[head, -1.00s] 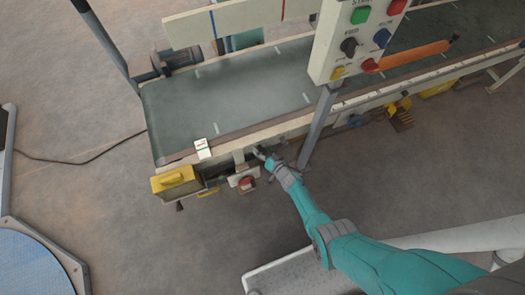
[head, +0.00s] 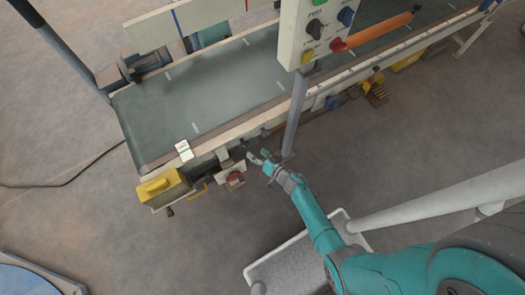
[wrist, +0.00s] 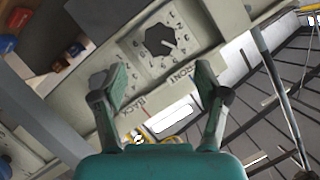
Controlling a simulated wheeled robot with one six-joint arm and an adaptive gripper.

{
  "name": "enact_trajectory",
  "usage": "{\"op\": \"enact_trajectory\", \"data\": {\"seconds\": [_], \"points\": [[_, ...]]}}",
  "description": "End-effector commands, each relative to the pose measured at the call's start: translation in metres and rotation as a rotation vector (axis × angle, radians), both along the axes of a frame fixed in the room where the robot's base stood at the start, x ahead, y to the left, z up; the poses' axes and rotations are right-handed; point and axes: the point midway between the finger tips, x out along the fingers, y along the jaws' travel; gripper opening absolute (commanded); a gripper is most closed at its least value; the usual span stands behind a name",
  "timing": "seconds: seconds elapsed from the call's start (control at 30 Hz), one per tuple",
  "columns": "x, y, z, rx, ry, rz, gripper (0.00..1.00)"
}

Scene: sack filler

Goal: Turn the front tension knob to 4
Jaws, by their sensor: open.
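In the wrist view a black faceted knob (wrist: 160,40) sits on a pale plate (wrist: 133,45) marked with a ring of numbers. The word beside it looks like FRONT, and a light mark on it points to the lower right; its number is too small to tell. A second, greyish knob (wrist: 97,79) near the word BACK is partly hidden by my left finger. My gripper (wrist: 160,84) is open and empty, short of the front knob. In the head view my gripper (head: 258,158) is by the conveyor's near side; the knobs cannot be made out there.
The conveyor (head: 205,90) runs behind the plate. A grey post (head: 298,110) carrying a control box (head: 318,35) stands just right of my gripper.

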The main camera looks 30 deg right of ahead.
Motion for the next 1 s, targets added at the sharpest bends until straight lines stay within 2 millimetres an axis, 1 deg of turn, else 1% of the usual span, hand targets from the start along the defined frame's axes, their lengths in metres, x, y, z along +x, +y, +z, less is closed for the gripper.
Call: {"op": "enact_trajectory", "data": {"seconds": [0.03,0.1,0.2,0.3,1.0], "points": [[-0.007,-0.002,0.002,-0.001,0.001,-0.003,0.74],[-0.015,-0.004,0.005,-0.002,-0.001,-0.002,0.74],[-0.024,-0.006,0.008,-0.001,-0.001,-0.001,0.74],[-0.028,-0.007,0.01,0.0,-0.002,-0.001,0.74],[-0.032,-0.006,0.011,-0.002,-0.002,0.0,0.74]]}}
